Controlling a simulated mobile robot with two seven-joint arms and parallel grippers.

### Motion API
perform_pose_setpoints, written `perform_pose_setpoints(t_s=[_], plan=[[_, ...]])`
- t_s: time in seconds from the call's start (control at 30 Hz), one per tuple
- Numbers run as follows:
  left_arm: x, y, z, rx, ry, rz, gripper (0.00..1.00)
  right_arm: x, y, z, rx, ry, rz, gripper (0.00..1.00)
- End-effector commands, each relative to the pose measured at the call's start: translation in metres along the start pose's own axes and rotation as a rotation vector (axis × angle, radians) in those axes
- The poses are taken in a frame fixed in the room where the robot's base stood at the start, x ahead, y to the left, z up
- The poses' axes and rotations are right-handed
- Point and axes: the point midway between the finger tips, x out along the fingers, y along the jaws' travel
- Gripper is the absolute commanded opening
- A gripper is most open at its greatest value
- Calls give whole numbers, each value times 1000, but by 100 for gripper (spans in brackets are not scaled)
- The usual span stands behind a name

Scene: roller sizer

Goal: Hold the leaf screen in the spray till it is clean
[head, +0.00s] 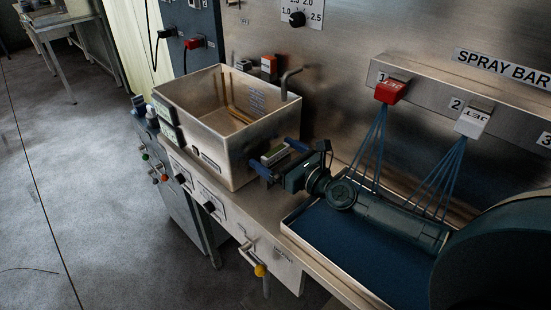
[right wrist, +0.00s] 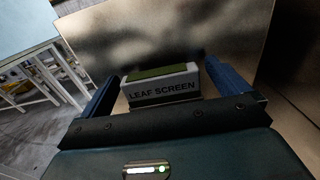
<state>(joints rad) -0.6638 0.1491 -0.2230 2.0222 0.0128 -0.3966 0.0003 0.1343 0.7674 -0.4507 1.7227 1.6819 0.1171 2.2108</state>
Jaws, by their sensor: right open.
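The leaf screen (right wrist: 160,88) is a pale block with a green top, lettered LEAF SCREEN. In the right wrist view it sits between the two blue fingers of my right gripper (right wrist: 158,85), with a gap seen on each side. In the head view the leaf screen (head: 273,154) is beside the right wall of a metal tank, and my open right gripper (head: 279,158) reaches around it from the right. What the screen rests on is hidden. Blue spray lines (head: 370,150) fall from a red nozzle (head: 390,91) marked 1. More fall from a white nozzle (head: 472,122) marked 2.
The open metal tank (head: 215,138) stands left of my right gripper. A blue-floored tray (head: 325,235) lies under the spray, with my right arm across it. The spray bar (head: 430,95) runs along the back wall. A yellow-knobbed lever (head: 260,270) and several knobs are on the front.

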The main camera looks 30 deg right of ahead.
Motion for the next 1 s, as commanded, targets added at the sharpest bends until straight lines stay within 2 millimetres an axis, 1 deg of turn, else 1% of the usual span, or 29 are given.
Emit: perform_pose_setpoints(t_s=[0.1, 0.3, 0.87, 0.9, 1.0], plan=[[0, 0, 3, -5, -7, -2, 0, 5, 0, 0, -1, 1, 1, 100], [1, 0, 2, -6, -7, -2, 0, 5, 0, 0, -1, 1, 1, 100], [0, 1, 0, 3, -1, 3, 0, 5, 0, 0, -1, 1, 0, 54], [0, 1, 0, 4, -1, 4, 0, 5, 0, 0, -1, 0, 0, 52], [0, 1, 0, 5, -1, 4, 0, 5, 0, 0, -1, 0, 0, 52]])
